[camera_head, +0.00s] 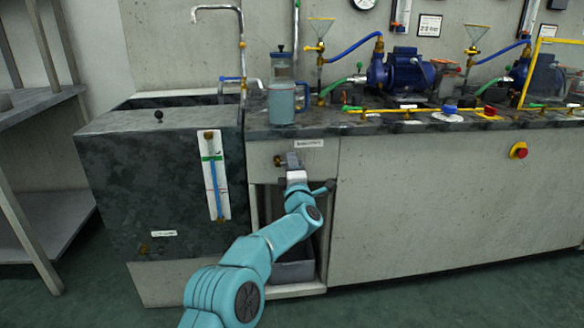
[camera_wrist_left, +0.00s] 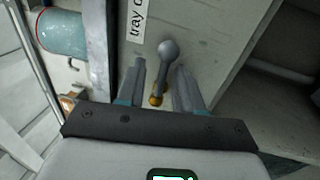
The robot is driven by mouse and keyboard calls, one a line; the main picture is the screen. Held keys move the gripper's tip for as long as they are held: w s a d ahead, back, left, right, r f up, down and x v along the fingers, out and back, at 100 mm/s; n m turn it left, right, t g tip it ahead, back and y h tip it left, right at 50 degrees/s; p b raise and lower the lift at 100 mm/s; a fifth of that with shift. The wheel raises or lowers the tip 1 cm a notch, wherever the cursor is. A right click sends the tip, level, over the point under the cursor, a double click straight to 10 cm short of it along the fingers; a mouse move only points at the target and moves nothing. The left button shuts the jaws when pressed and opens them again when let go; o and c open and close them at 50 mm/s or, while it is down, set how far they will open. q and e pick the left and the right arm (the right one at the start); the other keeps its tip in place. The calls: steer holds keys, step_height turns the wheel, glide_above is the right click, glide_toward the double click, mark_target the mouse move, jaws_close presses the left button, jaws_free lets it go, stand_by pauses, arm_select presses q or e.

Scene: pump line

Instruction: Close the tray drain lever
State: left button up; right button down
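The tray drain lever (camera_wrist_left: 168,62) is a grey rod with a rounded end on a brass fitting (camera_wrist_left: 156,100), set on the pale cabinet front. In the head view only a brass bit of it (camera_head: 278,161) shows beside my gripper, which hides the rest. A label reading "tray d…" (camera_wrist_left: 137,18) is next to it in the left wrist view. My left gripper (camera_head: 291,160) is at the lever. In the left wrist view its fingers (camera_wrist_left: 161,68) are apart, one on each side of the lever, with gaps visible. My right gripper is not in view.
Above is the dark counter (camera_head: 400,126) with a blue-green jug (camera_head: 281,103), blue pumps (camera_head: 408,72) and hoses. Left is a dark tank (camera_head: 110,185) with a level gauge (camera_head: 214,175). Below the lever is an open recess with a grey bin (camera_head: 293,271). A red stop button (camera_head: 518,151) is at right.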

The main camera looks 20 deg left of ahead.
arm_select(q)
steer(key=shift+f, duration=0.1)
